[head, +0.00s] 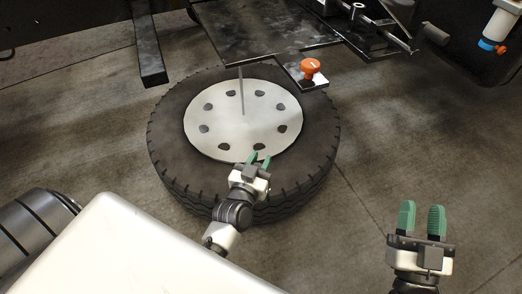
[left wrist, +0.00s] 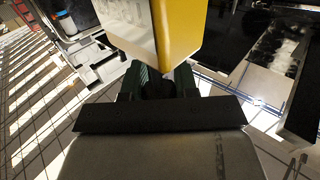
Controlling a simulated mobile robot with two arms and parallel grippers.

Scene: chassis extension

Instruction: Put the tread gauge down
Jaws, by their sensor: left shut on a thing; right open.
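My left gripper (head: 259,158) is over the near part of the tyre, close to the lower edge of the white wheel disc (head: 228,130). It is shut on a small dark thing (left wrist: 158,86), taken to be the tread gauge, between the green fingers in the left wrist view. Its shape is mostly hidden by the fingers, and it cannot be made out in the head view. Whether it touches the tyre or wheel cannot be told. My right gripper (head: 421,219) is open and empty over bare floor at the lower right.
The tyre (head: 318,150) lies flat on the floor, with a thin upright rod (head: 241,90) at its hub. An orange knob (head: 310,68) sits on a dark plate behind. Dark chassis parts (head: 260,30) fill the back. A yellow-and-white body (left wrist: 180,28) shows beyond the left fingers.

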